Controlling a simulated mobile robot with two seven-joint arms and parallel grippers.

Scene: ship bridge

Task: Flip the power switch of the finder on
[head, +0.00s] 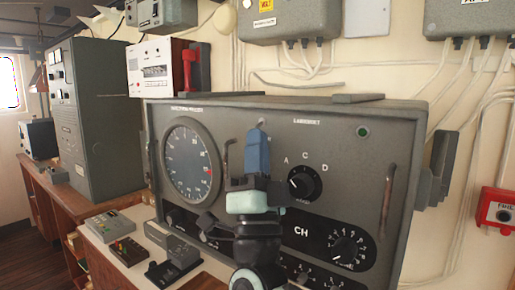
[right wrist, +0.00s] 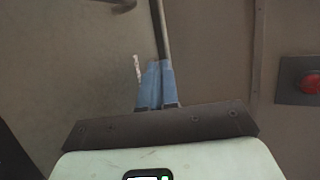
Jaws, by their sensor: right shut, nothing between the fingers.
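The finder is a large grey panel (head: 330,125) with a round dial (head: 192,165) on its left and an A-C-D selector knob (head: 305,183) on its right. My right gripper (head: 257,150) is in front of its middle, with blue fingers pointing up, shut and empty. In the right wrist view the blue fingers (right wrist: 155,88) are together beside a dark rod (right wrist: 159,30); I cannot tell if they touch it. A small tip (head: 261,123) shows just above the fingers in the head view. I cannot tell which part is the power switch. My left gripper is not in view.
Upright handles (head: 387,200) stick out from the panel on either side of the knob. A CH knob (head: 345,249) sits lower right. Small boxes (head: 127,251) lie on the desk at left. A red box (head: 497,208) hangs on the right wall.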

